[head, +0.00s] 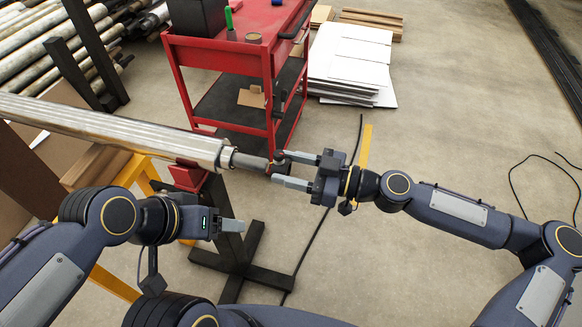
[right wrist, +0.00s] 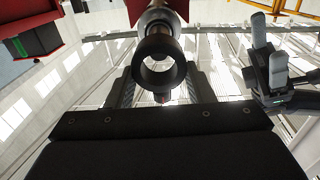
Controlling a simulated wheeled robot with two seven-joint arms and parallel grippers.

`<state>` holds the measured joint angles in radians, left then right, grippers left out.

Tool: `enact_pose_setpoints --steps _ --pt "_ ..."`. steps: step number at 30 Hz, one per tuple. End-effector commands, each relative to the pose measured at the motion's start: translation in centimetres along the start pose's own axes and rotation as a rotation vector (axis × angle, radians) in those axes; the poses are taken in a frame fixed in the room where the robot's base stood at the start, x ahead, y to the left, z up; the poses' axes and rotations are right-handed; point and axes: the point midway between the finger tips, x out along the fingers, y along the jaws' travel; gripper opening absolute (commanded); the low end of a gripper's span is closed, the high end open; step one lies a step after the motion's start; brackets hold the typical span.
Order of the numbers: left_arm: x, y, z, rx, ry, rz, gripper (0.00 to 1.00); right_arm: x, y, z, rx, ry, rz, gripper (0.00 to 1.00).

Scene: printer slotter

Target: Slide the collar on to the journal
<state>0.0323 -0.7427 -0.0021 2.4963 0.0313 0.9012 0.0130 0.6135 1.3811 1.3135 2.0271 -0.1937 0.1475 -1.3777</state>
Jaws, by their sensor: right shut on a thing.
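A long metal roller (head: 110,120) comes in from the left and ends in a thinner grey journal (head: 248,162). The dark ring-shaped collar (head: 279,161) is at the journal's tip, between the fingers of my right gripper (head: 281,168), which is shut on it. In the right wrist view the collar (right wrist: 159,78) faces the camera, with the roller (right wrist: 161,14) behind it. I cannot tell whether the collar is around the journal's tip or just in front of it. My left gripper (head: 226,211) is open and empty, below the journal; it also shows in the right wrist view (right wrist: 268,52).
A dark stand with a red head (head: 189,176) bears the roller near its end. A red cart (head: 262,60) stands behind, with white sheets (head: 350,55) stacked on the floor beside it. A yellow frame (head: 136,172) is at the left. The floor at right is mostly clear except for cables.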

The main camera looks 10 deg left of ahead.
Motion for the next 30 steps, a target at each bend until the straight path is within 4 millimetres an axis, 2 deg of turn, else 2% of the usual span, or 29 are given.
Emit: enact_pose_setpoints --steps 30 --pt "0.58 -0.26 0.30 0.000 0.000 0.000 0.67 -0.01 0.06 0.00 -0.001 0.000 0.000 0.26"
